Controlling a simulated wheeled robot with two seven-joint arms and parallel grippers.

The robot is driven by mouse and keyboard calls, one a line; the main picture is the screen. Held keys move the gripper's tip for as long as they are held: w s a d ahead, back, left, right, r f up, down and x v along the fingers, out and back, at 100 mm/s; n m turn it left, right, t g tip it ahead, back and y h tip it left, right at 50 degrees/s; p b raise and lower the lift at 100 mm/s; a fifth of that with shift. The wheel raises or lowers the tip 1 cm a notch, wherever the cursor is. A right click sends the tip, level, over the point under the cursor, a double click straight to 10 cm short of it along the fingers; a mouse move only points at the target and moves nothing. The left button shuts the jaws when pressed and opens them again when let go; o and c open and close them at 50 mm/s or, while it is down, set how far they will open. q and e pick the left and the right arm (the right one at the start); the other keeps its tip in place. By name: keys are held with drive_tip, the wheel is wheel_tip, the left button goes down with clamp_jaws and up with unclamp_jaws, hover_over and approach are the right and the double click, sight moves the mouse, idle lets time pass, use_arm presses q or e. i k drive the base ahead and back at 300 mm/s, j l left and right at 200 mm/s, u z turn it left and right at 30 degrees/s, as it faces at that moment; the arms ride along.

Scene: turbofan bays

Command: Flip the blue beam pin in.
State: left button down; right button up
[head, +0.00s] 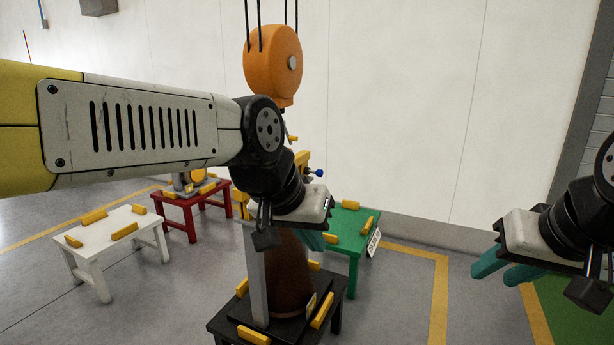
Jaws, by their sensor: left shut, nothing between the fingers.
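The blue beam pin (319,172) shows as a small blue knob at the right end of a yellow beam part (302,160), near the middle of the head view. My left gripper (314,241) is below the pin, in front of the brown cone. Its teal fingers are shut and empty, partly hidden behind its own wrist. The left wrist also hides much of the beam. My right gripper (505,270) is at the right edge, far from the pin, with its teal fingers apart and nothing seen between them.
An orange hoist block (274,62) hangs above the beam. The brown cone (287,270) stands on a black table (340,302). Floor at right is clear.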

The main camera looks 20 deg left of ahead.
sight(320, 173)
drive_tip(key=u, duration=0.55)
drive_tip(key=i+l, duration=0.25)
drive_tip(key=l, duration=0.15)
drive_tip(key=i+l, duration=0.15)
drive_tip(key=i, duration=0.4)
drive_tip(key=i+l, duration=0.15)
drive_tip(key=i, duration=0.35)
